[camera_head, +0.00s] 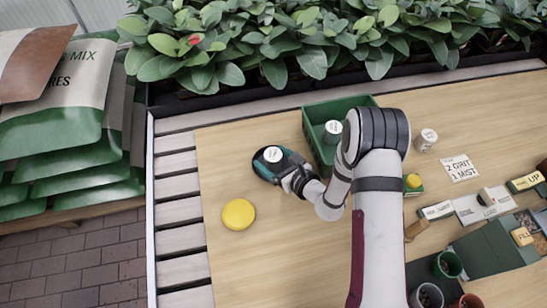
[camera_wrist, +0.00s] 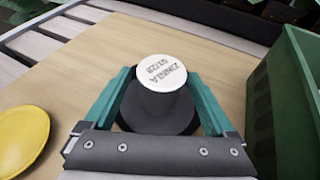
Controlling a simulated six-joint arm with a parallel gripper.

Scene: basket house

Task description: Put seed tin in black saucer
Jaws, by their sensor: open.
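A seed tin (camera_head: 273,154) with a white lid and dark body stands upright on the black saucer (camera_head: 258,168), left of the green crate. My gripper (camera_head: 281,166) is low over the saucer. In the wrist view its teal fingers (camera_wrist: 158,80) are open, one on each side of the tin, with small gaps visible. The tin's base is partly hidden.
A yellow saucer (camera_head: 238,214) lies at the near left. A green crate (camera_head: 317,149) with another tin (camera_head: 333,127) inside is close on the right. Another white tin (camera_head: 428,140) stands farther right, near label cards (camera_head: 461,168). Bare wood is free on the left.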

